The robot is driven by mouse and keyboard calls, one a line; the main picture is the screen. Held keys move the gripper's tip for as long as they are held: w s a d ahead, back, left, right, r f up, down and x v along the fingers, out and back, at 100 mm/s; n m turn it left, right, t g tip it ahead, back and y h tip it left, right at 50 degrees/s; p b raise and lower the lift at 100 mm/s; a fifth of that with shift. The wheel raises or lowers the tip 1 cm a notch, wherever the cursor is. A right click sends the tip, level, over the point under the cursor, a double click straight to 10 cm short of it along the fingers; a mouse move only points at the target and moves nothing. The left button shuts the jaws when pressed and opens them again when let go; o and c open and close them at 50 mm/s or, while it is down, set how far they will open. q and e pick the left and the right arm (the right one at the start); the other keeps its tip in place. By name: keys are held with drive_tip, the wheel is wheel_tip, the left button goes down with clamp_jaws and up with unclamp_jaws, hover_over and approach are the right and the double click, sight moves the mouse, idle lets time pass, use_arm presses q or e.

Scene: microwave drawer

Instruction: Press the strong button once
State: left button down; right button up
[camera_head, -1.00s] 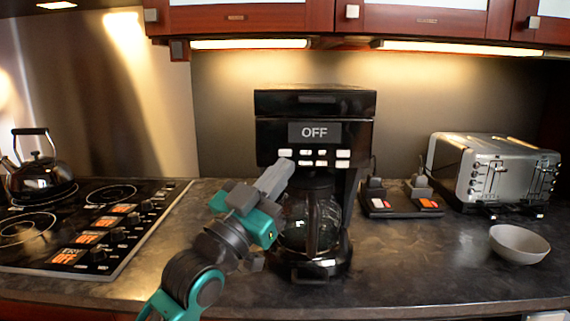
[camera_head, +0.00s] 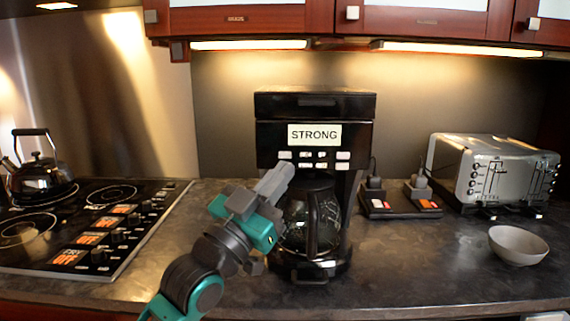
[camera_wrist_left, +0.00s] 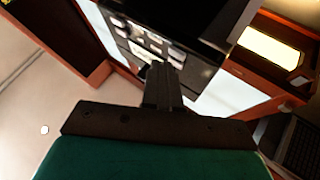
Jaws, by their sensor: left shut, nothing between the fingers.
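The black coffee maker (camera_head: 315,103) stands on the counter in the middle of the head view. Its display (camera_head: 314,134) is lit and reads STRONG. Below it are two rows of small white buttons (camera_head: 321,165); their labels are too small to read. My left gripper (camera_head: 283,170) is shut and empty, its fingertips just below and in front of the left end of the button rows. In the left wrist view the shut fingers (camera_wrist_left: 163,80) point toward the button panel (camera_wrist_left: 150,42); whether they touch a button I cannot tell. My right gripper is not in view.
A glass carafe (camera_head: 311,222) sits in the coffee maker, close to my left gripper. A stove (camera_head: 85,222) with a kettle (camera_head: 40,178) is at the left. A toaster (camera_head: 490,168) and a grey bowl (camera_head: 518,245) stand at the right. The front right counter is mostly clear.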

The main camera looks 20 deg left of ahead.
use_arm(q)
drive_tip(key=shift+s, duration=0.2)
drive_tip(key=shift+s+d, duration=0.1)
drive_tip(key=s, duration=0.2)
drive_tip(key=s+d+p, duration=0.1)
drive_tip(key=s, duration=0.1)
drive_tip(key=shift+s+d, duration=0.15)
drive_tip(key=shift+s, duration=0.15)
idle(0.6)
